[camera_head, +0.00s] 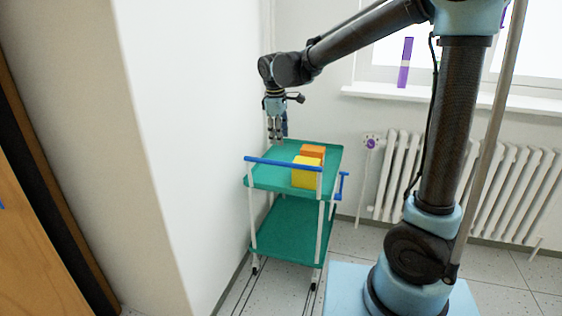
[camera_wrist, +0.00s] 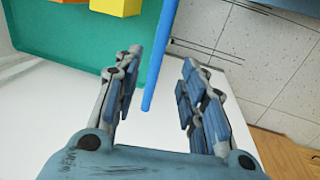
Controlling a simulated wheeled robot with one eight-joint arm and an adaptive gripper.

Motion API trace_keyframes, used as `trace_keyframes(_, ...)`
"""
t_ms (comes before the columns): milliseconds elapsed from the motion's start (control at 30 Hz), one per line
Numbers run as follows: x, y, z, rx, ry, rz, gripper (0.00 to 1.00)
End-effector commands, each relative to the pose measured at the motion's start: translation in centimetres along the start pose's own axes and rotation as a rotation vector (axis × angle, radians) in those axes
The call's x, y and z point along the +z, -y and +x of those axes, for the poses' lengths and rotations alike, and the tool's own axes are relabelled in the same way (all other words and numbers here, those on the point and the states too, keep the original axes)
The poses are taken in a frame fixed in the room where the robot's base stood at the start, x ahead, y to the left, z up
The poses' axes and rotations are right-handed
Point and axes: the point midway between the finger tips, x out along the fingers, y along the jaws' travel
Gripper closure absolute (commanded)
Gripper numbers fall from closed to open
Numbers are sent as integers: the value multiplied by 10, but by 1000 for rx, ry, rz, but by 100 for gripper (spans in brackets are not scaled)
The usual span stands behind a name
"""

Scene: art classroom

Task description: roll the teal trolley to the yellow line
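The teal trolley (camera_head: 270,182) stands beside the white wall, with two teal shelves, white legs and casters. A blue handle bar (camera_head: 283,163) crosses its near side; another blue bar (camera_head: 343,185) shows at the right. My gripper (camera_head: 278,138) points down above the trolley's upper left part. In the wrist view my gripper (camera_wrist: 159,62) is open. The blue handle (camera_wrist: 158,60) appears between its spread fingers, with its end toward the palm. I cannot tell whether they touch it. No yellow line shows in either view.
A yellow block (camera_head: 305,173) and an orange block (camera_head: 313,151) sit on the trolley's top shelf. The white wall (camera_head: 205,130) is close on the left. A radiator (camera_head: 400,180) stands behind at right. Dark lines (camera_head: 240,293) run along the floor before the trolley.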

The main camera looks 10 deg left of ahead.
Motion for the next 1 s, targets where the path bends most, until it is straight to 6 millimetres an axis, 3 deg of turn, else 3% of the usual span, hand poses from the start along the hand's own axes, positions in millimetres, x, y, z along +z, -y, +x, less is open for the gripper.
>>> trace_keyframes(400,0,0,74,0,0,2,62)
trace_keyframes(600,0,0,101,0,0,2,62)
trace_keyframes(1000,1,0,118,0,0,2,62)
